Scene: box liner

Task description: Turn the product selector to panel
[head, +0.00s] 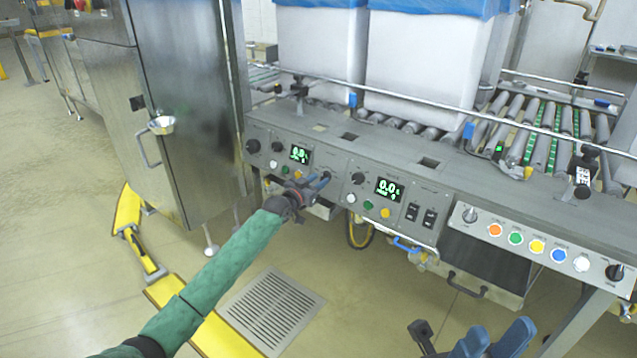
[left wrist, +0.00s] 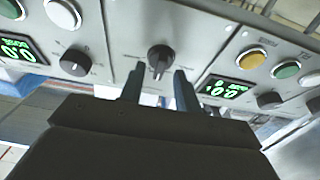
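A dark selector knob (left wrist: 160,60) with a pointer sits on the grey panel between two lit green displays in the left wrist view. The small labels around it cannot be read. My left gripper (left wrist: 157,88) is open, with one finger at each side of the knob, close to the panel; contact cannot be told. In the head view my left gripper (head: 321,184) is at the panel and hides this knob. My right gripper (head: 492,340) is low at the bottom edge, its blue fingers apart, away from the panel.
Another dark knob (head: 358,178) sits by the right display (head: 388,189), with coloured buttons below. A blue handle (head: 407,244) sticks out under the panel. Roller conveyors and white blue-lined boxes (head: 420,65) stand behind. A steel cabinet (head: 185,90) is at left.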

